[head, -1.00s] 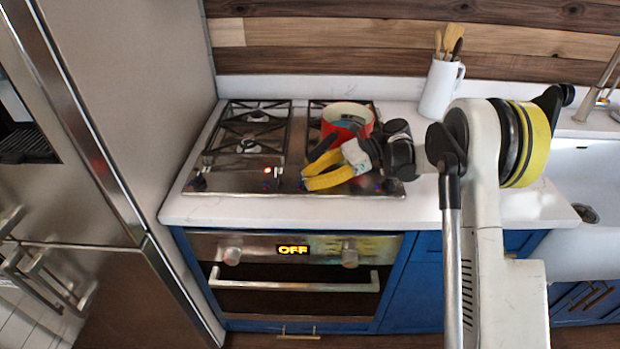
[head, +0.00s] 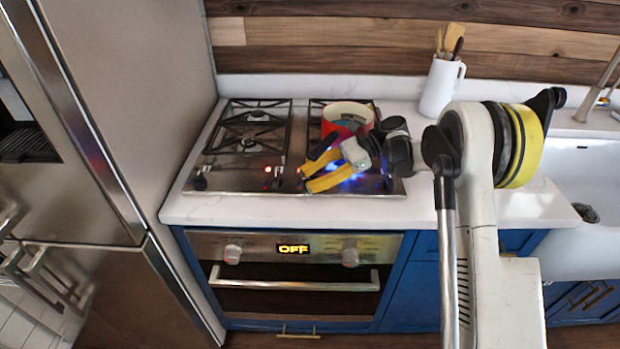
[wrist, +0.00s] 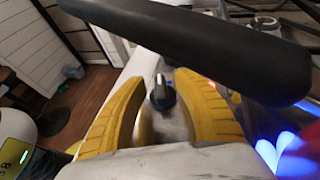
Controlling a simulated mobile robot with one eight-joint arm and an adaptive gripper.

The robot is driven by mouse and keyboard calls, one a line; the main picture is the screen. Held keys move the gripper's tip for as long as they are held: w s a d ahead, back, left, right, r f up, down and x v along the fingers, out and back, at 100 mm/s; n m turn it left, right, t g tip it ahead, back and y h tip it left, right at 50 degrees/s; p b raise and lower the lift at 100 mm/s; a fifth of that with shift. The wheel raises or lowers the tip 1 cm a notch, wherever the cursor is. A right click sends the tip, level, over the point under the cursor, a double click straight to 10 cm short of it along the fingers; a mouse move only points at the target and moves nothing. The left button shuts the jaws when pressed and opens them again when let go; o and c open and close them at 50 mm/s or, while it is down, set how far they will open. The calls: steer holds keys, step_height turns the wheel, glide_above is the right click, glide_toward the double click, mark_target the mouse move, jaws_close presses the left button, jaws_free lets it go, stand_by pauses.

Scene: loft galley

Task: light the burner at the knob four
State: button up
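The gas hob (head: 235,180) is set in the white counter and has dark knobs along its front edge. A blue flame (head: 350,176) burns at the front right burner, partly behind my gripper; blue flame also shows at the lower right in the wrist view (wrist: 275,150). My gripper (head: 305,178) is open, its yellow fingers over the hob's front edge. In the wrist view, a dark knob (wrist: 162,93) stands between the fingers, with a gap visible on both sides. I cannot read any knob number.
A red pot (head: 348,115) stands on the back right burner, close to my gripper. A white jug with utensils (head: 440,88) stands on the counter to the right. The oven (head: 293,275) below displays OFF. A steel fridge (head: 150,120) is at the left.

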steer(key=v, duration=1.2)
steer(key=shift+r, duration=0.1)
